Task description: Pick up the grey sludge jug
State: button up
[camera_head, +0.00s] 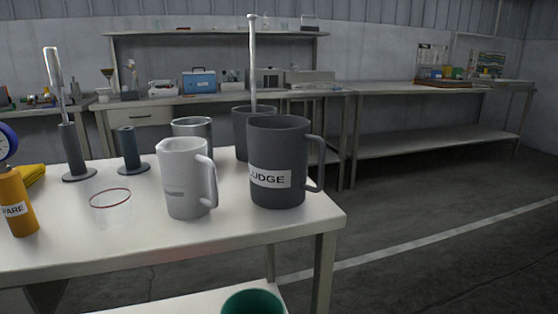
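The dark grey sludge jug (277,150) stands upright near the right end of the white table (256,226). Its white label reads "UDGE", with the first part cut off by the curve. Its handle (317,165) points to the right. My gripper is not in view.
A white jug (184,178) stands just left of the grey jug. Behind them are a metal cup (192,128) and another dark vessel (240,134) with a tall rod. Open floor (420,220) lies right.

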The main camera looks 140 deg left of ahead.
aim_at(278, 145)
jog(key=u, duration=4.55)
